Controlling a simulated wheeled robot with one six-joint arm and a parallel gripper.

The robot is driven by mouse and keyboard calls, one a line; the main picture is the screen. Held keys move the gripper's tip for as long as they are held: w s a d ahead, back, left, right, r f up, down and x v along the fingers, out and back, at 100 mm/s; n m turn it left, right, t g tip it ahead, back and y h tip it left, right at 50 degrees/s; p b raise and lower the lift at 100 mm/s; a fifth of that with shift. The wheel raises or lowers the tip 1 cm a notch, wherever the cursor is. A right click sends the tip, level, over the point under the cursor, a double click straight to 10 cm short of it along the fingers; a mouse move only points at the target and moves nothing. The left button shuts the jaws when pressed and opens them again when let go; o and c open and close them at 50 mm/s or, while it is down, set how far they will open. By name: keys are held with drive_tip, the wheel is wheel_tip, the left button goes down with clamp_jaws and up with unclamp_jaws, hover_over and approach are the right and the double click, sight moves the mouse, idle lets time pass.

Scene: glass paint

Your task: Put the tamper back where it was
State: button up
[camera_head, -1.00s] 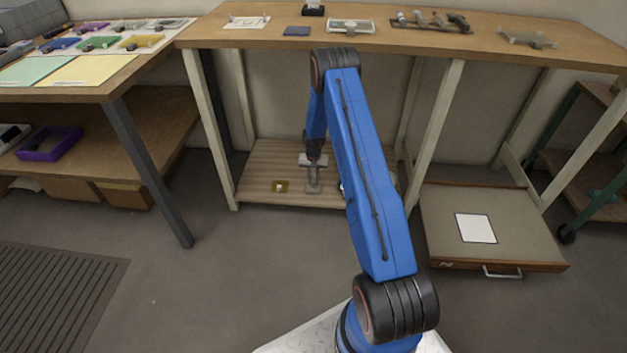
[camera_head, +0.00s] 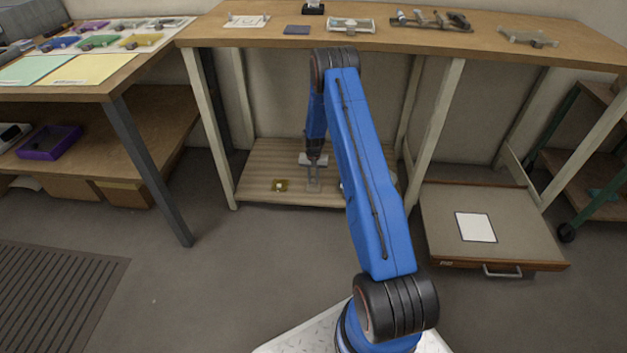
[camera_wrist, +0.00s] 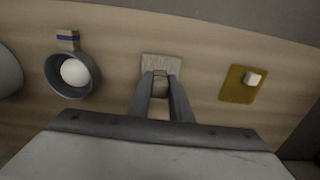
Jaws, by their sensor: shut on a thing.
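My gripper (camera_wrist: 160,84) points down over the low wooden shelf, and its fingers are close together. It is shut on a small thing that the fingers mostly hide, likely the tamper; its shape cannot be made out. A grey square plate or pad (camera_wrist: 162,61) shows just beyond the fingertips in the wrist view. I cannot tell if the held thing touches it. In the head view my gripper (camera_head: 313,180) is low over the shelf (camera_head: 255,165), under the workbench.
A yellow pad with a white cube (camera_wrist: 239,84) lies right of my gripper in the wrist view. A grey cup with a white ball (camera_wrist: 73,74) stands on the left. A drawer-like board (camera_head: 440,215) lies right.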

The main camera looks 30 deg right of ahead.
drive_tip(key=o, duration=1)
